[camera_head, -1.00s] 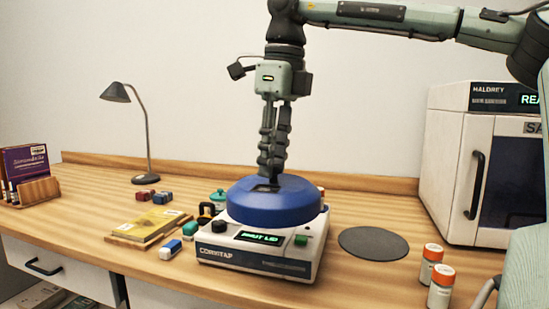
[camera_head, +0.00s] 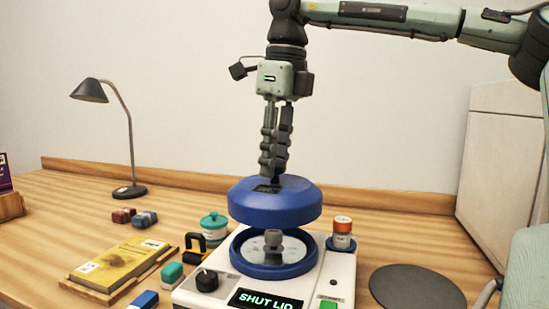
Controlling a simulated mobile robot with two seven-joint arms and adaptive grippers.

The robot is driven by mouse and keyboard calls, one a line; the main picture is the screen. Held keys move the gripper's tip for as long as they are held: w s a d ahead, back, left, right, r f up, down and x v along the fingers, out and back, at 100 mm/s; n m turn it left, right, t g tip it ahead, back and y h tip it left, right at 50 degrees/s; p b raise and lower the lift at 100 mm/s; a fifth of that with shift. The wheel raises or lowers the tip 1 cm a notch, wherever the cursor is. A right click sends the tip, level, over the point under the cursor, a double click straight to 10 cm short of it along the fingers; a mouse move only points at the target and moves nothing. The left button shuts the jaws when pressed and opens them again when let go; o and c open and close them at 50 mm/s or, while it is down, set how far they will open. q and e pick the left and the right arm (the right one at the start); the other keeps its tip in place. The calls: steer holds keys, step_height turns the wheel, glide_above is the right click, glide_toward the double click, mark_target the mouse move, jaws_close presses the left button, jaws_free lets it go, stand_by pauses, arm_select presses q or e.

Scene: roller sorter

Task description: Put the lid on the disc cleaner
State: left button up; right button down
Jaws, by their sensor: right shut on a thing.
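The blue round lid (camera_head: 275,207) hangs level above the disc cleaner (camera_head: 343,268), with a gap between them. My right gripper (camera_head: 271,180) points straight down from above and is shut on the lid's top grip. Below the lid, the cleaner's open blue bowl (camera_head: 312,262) shows a shiny disc (camera_head: 294,250) with a grey hub (camera_head: 273,239) at its middle. The cleaner's green-lit display (camera_head: 265,302) reads "SHUT LID". My left gripper is not in view.
An orange-capped jar (camera_head: 342,234) stands at the cleaner's back right corner. A teal-lidded jar (camera_head: 214,229), a yellow book (camera_head: 121,263) and small blocks lie to the left. A dark round mat (camera_head: 417,291) lies right. A lamp (camera_head: 128,140) stands back left.

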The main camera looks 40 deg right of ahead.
mark_target(275, 182)
steer(key=shift+w+f, duration=0.1)
steer(key=shift+f, duration=0.7)
step_height(275, 182, down, 3)
steer(key=shift+r, duration=0.2)
steer(key=shift+f+b, duration=0.75)
steer(key=shift+f, duration=0.3)
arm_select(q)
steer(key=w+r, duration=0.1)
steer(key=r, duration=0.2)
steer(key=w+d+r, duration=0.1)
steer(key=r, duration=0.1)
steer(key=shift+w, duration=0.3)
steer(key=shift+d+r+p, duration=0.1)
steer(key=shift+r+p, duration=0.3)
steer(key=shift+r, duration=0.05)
arm_select(e)
steer(key=shift+r, duration=0.1)
steer(key=shift+f, duration=0.2)
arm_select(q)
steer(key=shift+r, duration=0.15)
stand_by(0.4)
